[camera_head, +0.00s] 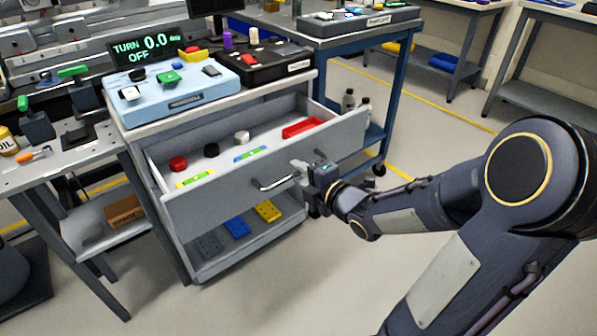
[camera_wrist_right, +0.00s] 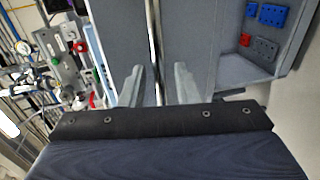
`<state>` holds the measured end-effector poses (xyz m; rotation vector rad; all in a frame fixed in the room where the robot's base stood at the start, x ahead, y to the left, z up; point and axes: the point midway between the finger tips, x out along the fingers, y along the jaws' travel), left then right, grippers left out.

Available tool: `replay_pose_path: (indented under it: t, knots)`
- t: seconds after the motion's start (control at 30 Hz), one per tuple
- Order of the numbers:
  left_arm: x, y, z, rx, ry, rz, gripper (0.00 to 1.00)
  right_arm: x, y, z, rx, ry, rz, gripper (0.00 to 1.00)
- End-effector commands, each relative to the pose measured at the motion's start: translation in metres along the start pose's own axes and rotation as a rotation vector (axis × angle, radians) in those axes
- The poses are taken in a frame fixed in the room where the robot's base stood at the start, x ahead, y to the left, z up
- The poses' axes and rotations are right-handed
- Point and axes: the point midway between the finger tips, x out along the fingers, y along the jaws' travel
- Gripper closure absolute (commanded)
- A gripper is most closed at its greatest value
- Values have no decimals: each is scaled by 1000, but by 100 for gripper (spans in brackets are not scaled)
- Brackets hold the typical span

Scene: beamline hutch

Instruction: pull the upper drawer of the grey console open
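The grey console (camera_head: 150,215) stands left of centre in the head view. Its upper drawer (camera_head: 345,133) is pulled well out, with its inside showing. The drawer's bar handle (camera_head: 268,186) is on its front face. My right gripper (camera_head: 311,184) is at the right end of this handle. In the right wrist view, the handle bar (camera_wrist_right: 154,40) runs between the two fingers of my right gripper (camera_wrist_right: 160,85). The fingers stand apart, with a gap on either side of the bar. My left gripper is not in view.
The drawer holds a red tray (camera_head: 303,128), round knobs and small levels. A light-blue box (camera_head: 180,100) and a black case (camera_head: 268,66) sit on the console top. Coloured plates (camera_head: 237,227) lie on the lower shelf. A blue-framed table (camera_head: 385,100) stands behind. Floor in front is clear.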

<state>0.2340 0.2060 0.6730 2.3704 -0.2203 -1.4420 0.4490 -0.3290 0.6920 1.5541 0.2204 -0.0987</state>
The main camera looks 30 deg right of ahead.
Motion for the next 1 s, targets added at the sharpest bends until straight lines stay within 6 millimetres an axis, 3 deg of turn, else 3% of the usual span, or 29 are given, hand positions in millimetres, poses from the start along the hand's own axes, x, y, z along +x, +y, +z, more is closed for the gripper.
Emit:
replay_pose_path:
  t: [0.2,0.4,1.0]
  knots:
    - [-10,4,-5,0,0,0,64,-40,2,1,1,-5,0,71]
    - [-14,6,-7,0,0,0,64,-62,1,1,2,-4,-1,71]
    - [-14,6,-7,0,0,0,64,-66,0,0,1,-1,-2,71]
